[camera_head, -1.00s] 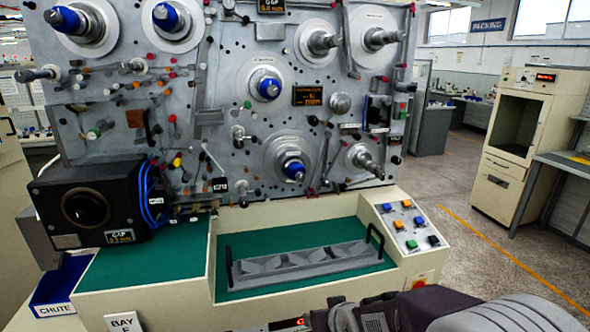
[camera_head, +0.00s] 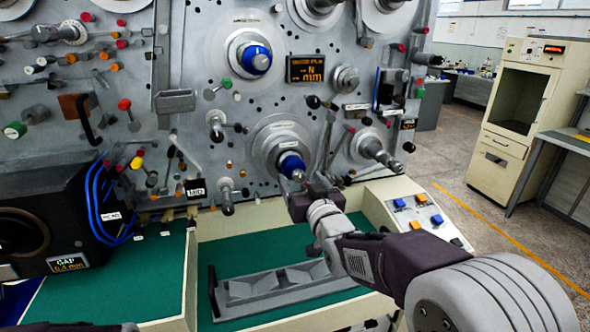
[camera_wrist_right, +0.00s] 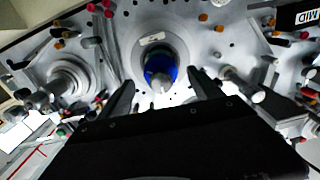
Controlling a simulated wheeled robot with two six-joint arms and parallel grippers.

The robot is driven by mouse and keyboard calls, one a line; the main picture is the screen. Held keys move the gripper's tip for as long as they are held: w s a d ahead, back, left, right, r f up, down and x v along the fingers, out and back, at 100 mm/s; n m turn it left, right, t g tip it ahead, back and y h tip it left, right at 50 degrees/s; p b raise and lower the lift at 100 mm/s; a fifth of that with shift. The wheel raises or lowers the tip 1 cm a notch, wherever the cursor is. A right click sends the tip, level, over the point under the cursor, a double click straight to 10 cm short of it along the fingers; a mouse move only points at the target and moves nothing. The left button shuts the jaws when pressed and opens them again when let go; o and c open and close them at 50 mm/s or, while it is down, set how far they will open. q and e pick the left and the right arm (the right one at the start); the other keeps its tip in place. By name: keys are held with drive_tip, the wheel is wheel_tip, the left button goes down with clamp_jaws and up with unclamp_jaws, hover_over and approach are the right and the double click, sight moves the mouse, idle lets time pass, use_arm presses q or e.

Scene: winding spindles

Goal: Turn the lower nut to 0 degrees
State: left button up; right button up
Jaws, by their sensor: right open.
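The lower nut (camera_head: 291,165) is blue and sits on a spindle in front of a round metal disc (camera_head: 268,146), low on the grey panel. In the right wrist view the blue nut (camera_wrist_right: 160,68) is ahead, with a pale spindle tip sticking out of it. My right gripper (camera_head: 298,184) is just below and in front of the nut. In the right wrist view its two dark fingers are apart, one on each side of the nut (camera_wrist_right: 162,88); I cannot tell whether they touch it.
An upper blue nut (camera_head: 257,60) sits higher on the panel. A spindle (camera_head: 380,152) juts out to the right of the lower nut, and several small pegs surround it. A grey tray (camera_head: 275,286) lies on the green bed below. A button box (camera_head: 420,213) stands at the right.

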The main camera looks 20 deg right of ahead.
sight(295, 168)
drive_tip(key=w, duration=0.4)
drive_tip(key=shift+a+p, duration=0.1)
drive_tip(key=shift+p, duration=0.2)
drive_tip(key=shift+w+r, duration=0.15)
drive_tip(key=shift+w, duration=0.3)
drive_tip(key=shift+w, duration=0.1)
drive_tip(key=shift+c, duration=0.3)
